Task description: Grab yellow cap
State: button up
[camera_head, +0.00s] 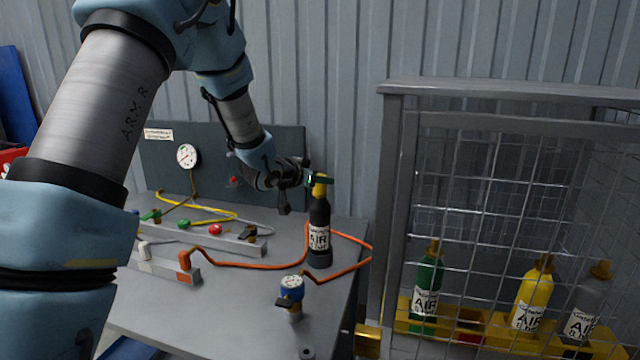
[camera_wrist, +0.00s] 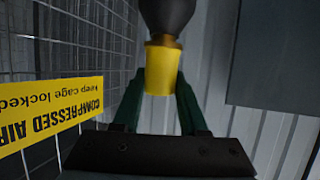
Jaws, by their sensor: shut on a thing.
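The yellow cap (camera_head: 319,190) sits on the neck of a black air bottle (camera_head: 319,226) that stands upright on the grey bench (camera_head: 240,310). My gripper (camera_head: 318,180) reaches in from the left at cap height, shut on the cap. In the wrist view the yellow cap (camera_wrist: 162,72) sits between my gripper's two green fingers (camera_wrist: 160,88), with the dark bottle (camera_wrist: 168,14) above it. The fingers hide part of the cap in the head view.
An orange hose (camera_head: 250,265) runs around the bottle. A manifold (camera_head: 215,235) lies to the left. A mesh cage (camera_head: 383,200) with several bottles stands to the right. A yellow sign (camera_wrist: 50,120) hangs on mesh.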

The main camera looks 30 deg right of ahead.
grip_shut()
jog(key=shift+r, duration=0.1)
